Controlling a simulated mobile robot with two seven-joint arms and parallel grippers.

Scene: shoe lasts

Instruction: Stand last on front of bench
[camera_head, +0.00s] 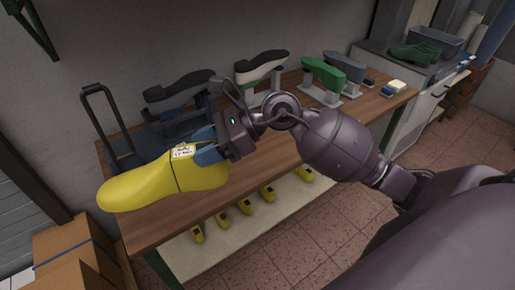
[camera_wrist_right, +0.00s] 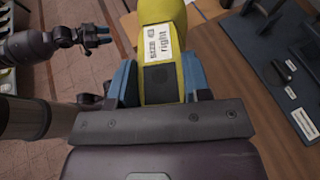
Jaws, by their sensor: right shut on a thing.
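A yellow shoe last (camera_head: 150,185) with a white label lies roughly level in my right gripper (camera_head: 207,150), its toe pointing left. The gripper's blue fingers are shut on its heel end. In the right wrist view the yellow last (camera_wrist_right: 165,12) sits between the blue fingers (camera_wrist_right: 158,85), its label reading "size" and "right"; the number is hard to read. The last appears raised over the left end of the wooden bench (camera_head: 275,150), hiding part of it. My left gripper (camera_wrist_right: 103,36) shows only in the right wrist view, empty, with its fingers apart.
Along the back of the bench stand a black sole form (camera_head: 180,88), a white-and-black one (camera_head: 262,66), a green one (camera_head: 323,73) and a grey one (camera_head: 344,66). Several yellow lasts (camera_head: 267,193) lie on the lower shelf. Cardboard boxes (camera_head: 75,250) stand at left.

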